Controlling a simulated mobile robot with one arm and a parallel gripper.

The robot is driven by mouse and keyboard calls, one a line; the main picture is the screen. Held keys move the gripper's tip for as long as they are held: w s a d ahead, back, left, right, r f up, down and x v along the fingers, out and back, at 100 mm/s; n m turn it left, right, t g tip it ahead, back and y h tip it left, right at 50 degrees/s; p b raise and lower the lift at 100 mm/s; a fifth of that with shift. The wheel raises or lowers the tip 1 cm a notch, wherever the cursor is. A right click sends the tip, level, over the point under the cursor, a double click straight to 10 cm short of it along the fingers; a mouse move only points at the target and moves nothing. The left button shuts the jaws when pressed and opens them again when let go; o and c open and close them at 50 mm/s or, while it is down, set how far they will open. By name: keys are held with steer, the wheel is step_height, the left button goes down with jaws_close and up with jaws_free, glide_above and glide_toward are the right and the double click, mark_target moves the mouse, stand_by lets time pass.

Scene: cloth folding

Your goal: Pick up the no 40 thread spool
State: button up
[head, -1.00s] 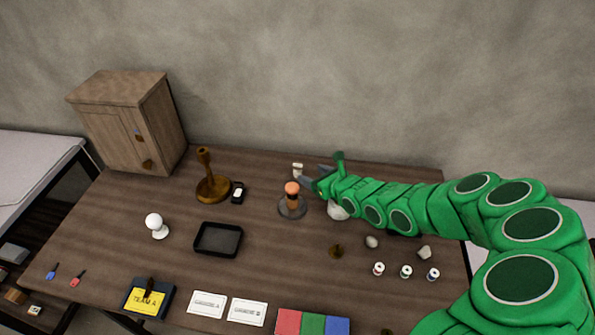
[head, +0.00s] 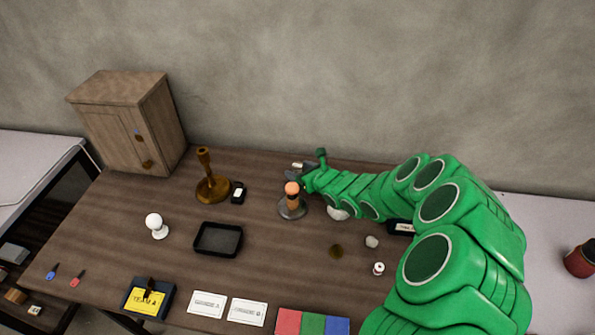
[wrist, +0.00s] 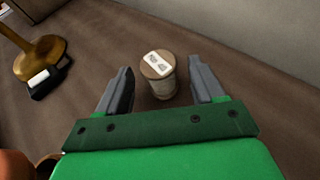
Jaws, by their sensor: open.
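The thread spool (wrist: 158,80) stands upright on the table in the wrist view, pale with a brownish top and a white label whose print seems to read "No 40". In the head view the spool (head: 297,165) shows only in part near the table's back edge, beside the gripper. My gripper (wrist: 160,68) is open, with one grey finger to each side of the spool. Gaps show between the fingers and the spool. In the head view my gripper (head: 303,173) is small and partly hidden by its own green wrist.
An orange-topped post on a round base (head: 291,205) stands close to my gripper. A black tray (head: 218,239) sits mid-table. A small white-topped item (head: 378,268) is near my arm.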

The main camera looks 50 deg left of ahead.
mark_target(298, 165)
steer(key=shift+x, duration=0.8)
steer(key=shift+r, duration=0.1)
steer(key=c, duration=1)
steer(key=shift+c, duration=0.2)
steer(key=shift+r, duration=0.5)
step_height(298, 165, up, 2)
steer(key=shift+r, duration=0.1)
steer(key=s+d+r, duration=0.6)
steer(key=d+r, duration=0.3)
steer(key=d, duration=0.3)
steer(key=shift+s+d+r, duration=0.2)
steer(key=shift+r, duration=0.15)
